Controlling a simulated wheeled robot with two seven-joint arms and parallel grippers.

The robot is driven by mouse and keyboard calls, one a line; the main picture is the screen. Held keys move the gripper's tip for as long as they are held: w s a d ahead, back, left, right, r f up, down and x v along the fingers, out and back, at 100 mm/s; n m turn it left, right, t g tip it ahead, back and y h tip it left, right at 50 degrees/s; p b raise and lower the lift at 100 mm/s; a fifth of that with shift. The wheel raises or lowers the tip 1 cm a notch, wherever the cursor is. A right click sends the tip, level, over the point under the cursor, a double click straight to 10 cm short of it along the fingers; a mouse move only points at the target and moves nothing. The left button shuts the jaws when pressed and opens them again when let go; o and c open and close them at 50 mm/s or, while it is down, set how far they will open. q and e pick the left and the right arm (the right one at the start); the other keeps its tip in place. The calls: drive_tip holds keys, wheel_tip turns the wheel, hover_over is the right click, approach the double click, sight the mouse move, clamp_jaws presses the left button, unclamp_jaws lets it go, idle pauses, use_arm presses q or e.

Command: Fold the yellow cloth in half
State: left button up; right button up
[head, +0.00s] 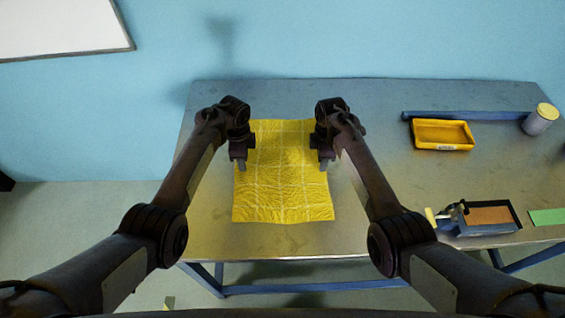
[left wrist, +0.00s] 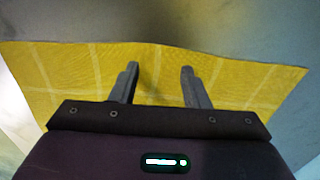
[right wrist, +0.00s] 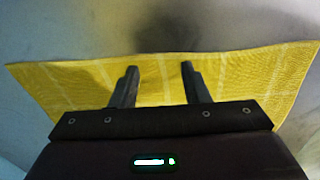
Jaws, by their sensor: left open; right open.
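The yellow cloth (head: 283,185) lies spread flat on the metal table, with pale lines forming a grid and slight wrinkles. My left gripper (head: 241,165) is open over the cloth's left edge. My right gripper (head: 323,164) is open over its right edge. In the left wrist view the open fingers (left wrist: 160,82) point at the cloth (left wrist: 90,65), with nothing between them. In the right wrist view the open fingers (right wrist: 158,82) also stand over the cloth (right wrist: 235,82), empty. I cannot tell whether the fingertips touch the cloth. The cloth's far corners are partly hidden by my arms.
The metal table (head: 390,185) is bare around the cloth. To the right are a yellow tray (head: 442,147), a blue bar (head: 465,115), a can (head: 540,120), a dark tray with a brown block (head: 490,217) and a green piece (head: 547,217). A blue wall stands behind.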

use_arm(q)
drive_tip(key=shift+f+b, duration=0.3)
use_arm(e)
drive_tip(key=shift+f, duration=0.3)
use_arm(q)
drive_tip(key=shift+r, duration=0.15)
drive_tip(key=shift+c, duration=0.5)
use_arm(e)
drive_tip(key=shift+r, duration=0.15)
drive_tip(key=shift+c, duration=0.5)
use_arm(q)
clamp_jaws()
use_arm(e)
clamp_jaws()
use_arm(q)
drive_tip(key=shift+r+p, duration=0.15)
drive_tip(key=shift+p, duration=0.15)
use_arm(e)
drive_tip(key=shift+r, duration=0.1)
